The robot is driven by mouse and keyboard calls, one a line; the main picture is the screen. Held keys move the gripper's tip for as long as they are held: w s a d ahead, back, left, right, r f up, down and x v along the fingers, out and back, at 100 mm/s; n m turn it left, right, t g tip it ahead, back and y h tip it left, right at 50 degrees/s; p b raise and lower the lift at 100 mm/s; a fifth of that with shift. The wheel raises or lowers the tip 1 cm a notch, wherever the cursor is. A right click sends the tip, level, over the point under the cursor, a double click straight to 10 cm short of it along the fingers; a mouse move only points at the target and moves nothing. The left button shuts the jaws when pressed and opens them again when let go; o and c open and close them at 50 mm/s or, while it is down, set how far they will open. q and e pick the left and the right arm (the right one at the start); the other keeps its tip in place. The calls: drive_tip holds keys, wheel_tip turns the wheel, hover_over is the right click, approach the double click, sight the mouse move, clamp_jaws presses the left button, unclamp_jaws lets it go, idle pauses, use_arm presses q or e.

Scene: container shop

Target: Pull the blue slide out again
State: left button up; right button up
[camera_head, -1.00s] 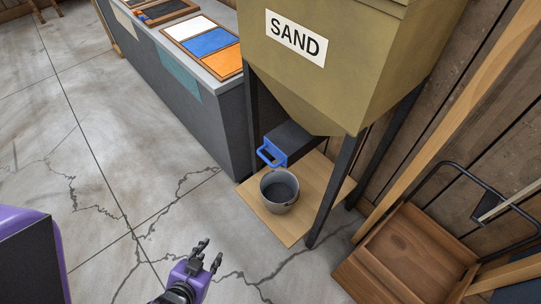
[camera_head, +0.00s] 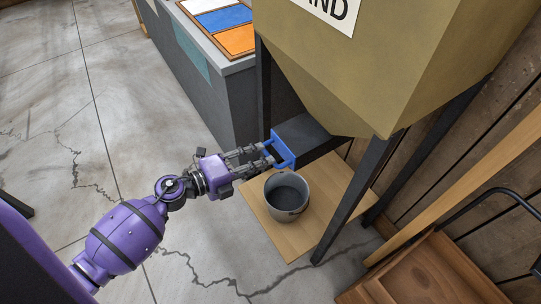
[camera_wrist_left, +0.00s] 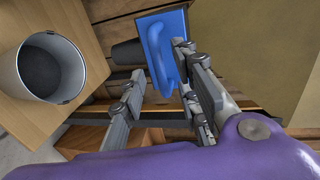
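The blue slide (camera_head: 277,139) with its loop handle sits at the front of the dark chute under the sand hopper (camera_head: 365,75). My left gripper (camera_head: 268,154) has reached the handle, with its fingers apart. In the left wrist view, the blue slide (camera_wrist_left: 177,22) and its handle lie ahead between the two spread fingers (camera_wrist_left: 160,88), nearer the right one. I cannot tell whether that finger touches the handle. A grey metal bucket (camera_head: 287,193) stands upright just below the chute, with dark grey inside; it also shows in the left wrist view (camera_wrist_left: 83,75). My right gripper is out of view.
The bucket stands on a wooden board (camera_head: 272,228). Dark hopper legs (camera_head: 357,197) rise beside it. A grey counter (camera_head: 225,105) with coloured panels is behind left. A wooden box (camera_head: 425,275) stands at lower right. Cracked floor at left is open.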

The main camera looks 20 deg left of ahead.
use_arm(q)
drive_tip(key=shift+x, duration=2)
clamp_jaws()
